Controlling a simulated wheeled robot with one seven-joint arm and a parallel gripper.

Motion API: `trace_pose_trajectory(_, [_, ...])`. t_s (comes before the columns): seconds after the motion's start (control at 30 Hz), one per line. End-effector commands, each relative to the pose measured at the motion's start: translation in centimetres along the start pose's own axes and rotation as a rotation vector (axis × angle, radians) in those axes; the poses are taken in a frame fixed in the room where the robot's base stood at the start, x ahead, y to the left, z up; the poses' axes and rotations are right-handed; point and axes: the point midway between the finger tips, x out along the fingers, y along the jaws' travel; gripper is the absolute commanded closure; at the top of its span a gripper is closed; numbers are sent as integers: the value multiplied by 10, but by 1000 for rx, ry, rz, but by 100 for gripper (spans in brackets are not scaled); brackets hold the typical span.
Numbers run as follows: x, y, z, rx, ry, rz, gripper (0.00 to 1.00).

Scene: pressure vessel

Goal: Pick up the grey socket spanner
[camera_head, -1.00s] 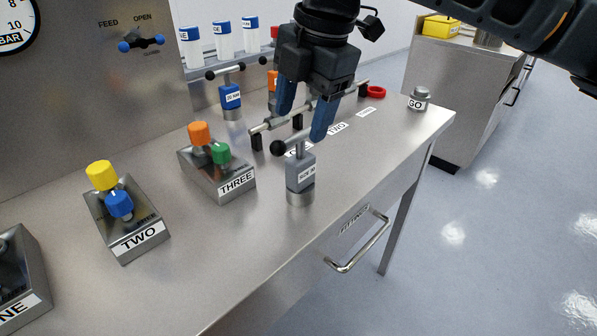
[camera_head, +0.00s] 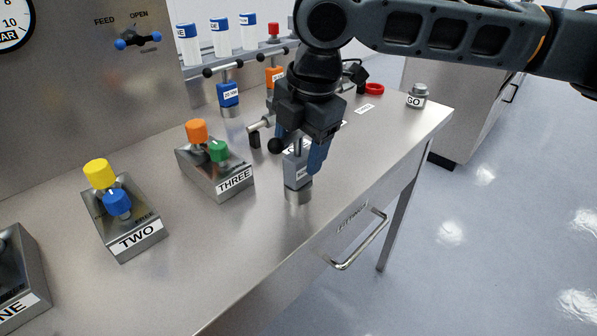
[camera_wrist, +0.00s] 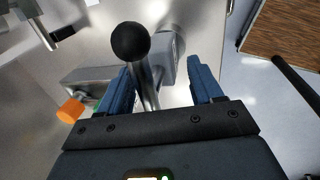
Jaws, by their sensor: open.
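The grey socket spanner (camera_head: 297,172) stands upright on the steel bench near its front edge, with a metal socket at its foot and a black ball on its handle. My gripper (camera_head: 303,158) is open and lowered over it, the blue fingers on either side of its upper part. In the wrist view the spanner's black ball and bar (camera_wrist: 131,42) lie between the open fingers (camera_wrist: 160,85), with its grey body beyond. I cannot tell whether either finger touches it.
Block THREE (camera_head: 218,172) with orange and green knobs stands left of the spanner. Block TWO (camera_head: 122,220) is farther left. A blue spanner (camera_head: 228,96) stands behind. A drawer handle (camera_head: 360,242) juts from the bench front. A GO button (camera_head: 416,97) is at the right end.

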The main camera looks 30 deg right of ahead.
Motion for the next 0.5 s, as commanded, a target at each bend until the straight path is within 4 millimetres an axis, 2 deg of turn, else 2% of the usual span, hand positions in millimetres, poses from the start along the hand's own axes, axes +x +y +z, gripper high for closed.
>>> trace_pose_trajectory(0.07, [0,0,0,0,0,0,35])
trace_pose_trajectory(0.5, [0,0,0,0,0,0,76])
